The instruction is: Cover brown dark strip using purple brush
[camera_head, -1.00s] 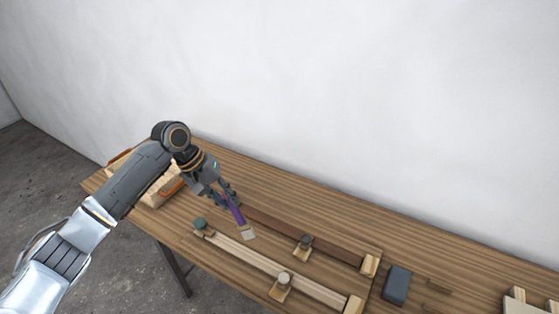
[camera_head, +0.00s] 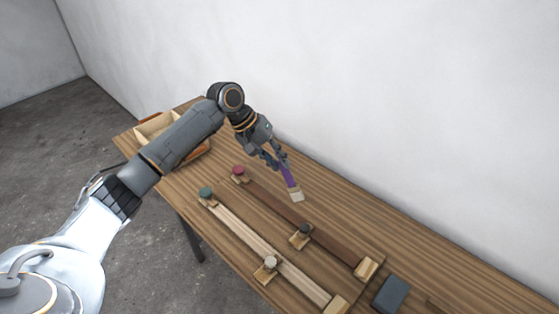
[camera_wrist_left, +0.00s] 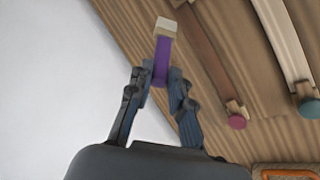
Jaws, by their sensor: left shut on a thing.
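My left gripper (camera_head: 276,156) is shut on the purple brush (camera_head: 288,176), which points down with its pale bristle end low. The brush also shows between the fingers in the left wrist view (camera_wrist_left: 162,60). It is held on the wall side of the dark brown strip (camera_head: 325,240); I cannot tell whether its tip touches the table. The dark strip lies lengthwise on the table, with a red knob (camera_head: 239,170) at its far end and a dark-knobbed clamp (camera_head: 301,235) at its side. My right gripper is not in view.
A wooden box (camera_head: 156,127) stands at the far left end. A blue-grey block (camera_head: 391,294) lies at the near right. The white wall borders the table.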

